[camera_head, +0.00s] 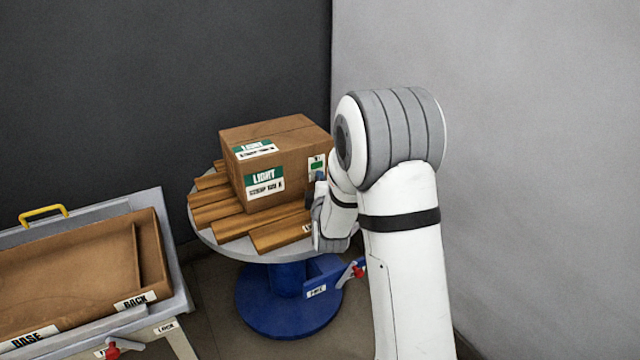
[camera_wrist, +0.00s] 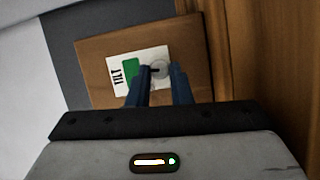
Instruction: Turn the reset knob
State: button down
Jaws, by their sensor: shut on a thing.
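A small round grey knob (camera_wrist: 160,69) sits on a cardboard face beside a white label with a green patch (camera_wrist: 131,70) that reads "TILT". The face belongs to the cardboard box (camera_head: 275,150) marked "LIGHT" on the round table. In the wrist view the blue fingers of my gripper (camera_wrist: 160,73) reach up to the knob, one on each side, shut on it. A dark slot or pointer shows on the knob. In the head view my gripper (camera_head: 319,184) is at the box's right side, and the knob is hidden there.
Brown wooden slats or strips (camera_head: 278,232) lie around the box on the round grey tabletop (camera_head: 206,239), which has a blue pedestal (camera_head: 287,296). A red-handled lever (camera_head: 357,271) is below its rim. A brown tray (camera_head: 75,270) stands in a grey cart at left. Walls are close behind.

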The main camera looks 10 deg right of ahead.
jog(key=c, duration=1.3)
grip_release()
jog(key=shift+s+a+r+p, duration=0.1)
jog(key=shift+s+p, duration=0.3)
jog(key=shift+s, duration=0.9)
jog(key=shift+s+a+f+p, duration=0.15)
jog(key=shift+s+p, duration=0.2)
jog(key=shift+s, duration=0.95)
jog(key=shift+s+a+r+p, duration=0.15)
jog(key=shift+s+p, duration=0.25)
jog(key=shift+s, duration=0.9)
